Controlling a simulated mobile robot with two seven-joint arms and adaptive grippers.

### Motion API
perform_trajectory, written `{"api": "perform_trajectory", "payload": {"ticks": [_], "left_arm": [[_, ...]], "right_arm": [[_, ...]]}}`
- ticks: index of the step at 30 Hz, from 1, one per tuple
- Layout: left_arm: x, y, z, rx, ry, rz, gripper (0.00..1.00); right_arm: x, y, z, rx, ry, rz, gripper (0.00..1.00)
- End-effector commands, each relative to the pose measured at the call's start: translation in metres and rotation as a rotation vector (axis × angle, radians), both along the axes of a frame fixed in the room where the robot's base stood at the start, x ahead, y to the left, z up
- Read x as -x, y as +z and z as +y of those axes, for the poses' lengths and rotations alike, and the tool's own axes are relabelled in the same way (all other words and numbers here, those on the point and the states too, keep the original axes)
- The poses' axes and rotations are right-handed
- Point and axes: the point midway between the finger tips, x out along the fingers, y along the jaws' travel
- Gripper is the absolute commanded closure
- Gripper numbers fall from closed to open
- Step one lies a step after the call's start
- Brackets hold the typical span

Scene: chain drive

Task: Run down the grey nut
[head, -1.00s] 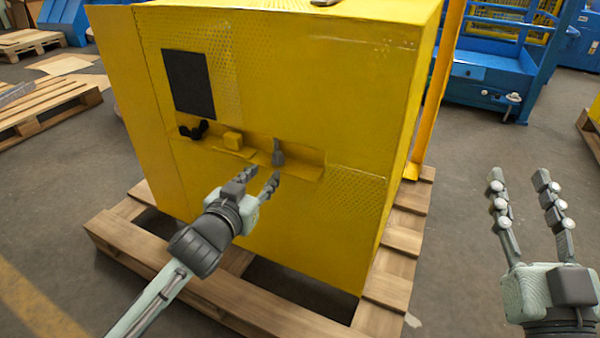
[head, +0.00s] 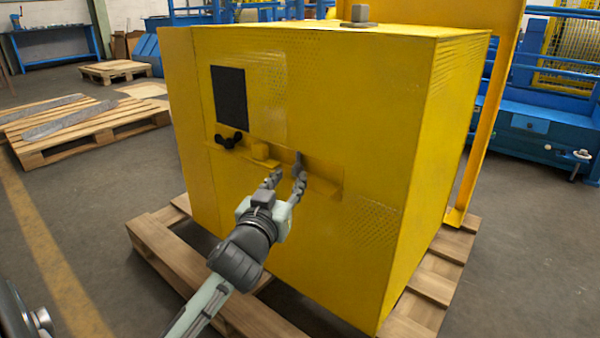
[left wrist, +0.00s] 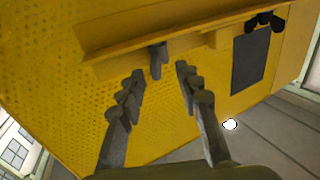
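A small grey upright piece (head: 297,161) stands at the yellow ledge on the front of a big yellow cabinet (head: 340,110). It may be the grey nut, but its shape is too small to be sure. My left gripper (head: 287,181) is open just in front of and below it, with its two fingers apart. In the left wrist view the grey piece (left wrist: 157,60) shows beyond and between the fingertips of the left gripper (left wrist: 160,74). Nothing is visibly gripped, and I cannot tell whether a fingertip touches the piece. My right gripper is out of view.
The ledge (head: 325,187) also carries a yellow block (head: 260,151); a black knobbed part (head: 228,141) sits left of it, below a black panel (head: 229,97). The cabinet stands on a wooden pallet (head: 160,250).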

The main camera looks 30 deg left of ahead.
Motion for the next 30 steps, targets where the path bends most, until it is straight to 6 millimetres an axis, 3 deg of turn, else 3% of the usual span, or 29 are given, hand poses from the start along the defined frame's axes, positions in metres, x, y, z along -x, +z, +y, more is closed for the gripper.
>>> {"api": "perform_trajectory", "payload": {"ticks": [9, 21, 30], "left_arm": [[-0.047, 0.000, 0.015, -0.001, -0.001, -0.001, 0.66], [-0.057, 0.000, 0.019, 0.001, 0.000, 0.001, 0.66], [-0.057, 0.000, 0.019, 0.000, 0.000, 0.001, 1.00]], "right_arm": [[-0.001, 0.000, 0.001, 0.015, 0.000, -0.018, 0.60], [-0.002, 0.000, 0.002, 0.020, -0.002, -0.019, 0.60], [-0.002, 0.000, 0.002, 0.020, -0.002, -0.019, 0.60]]}}
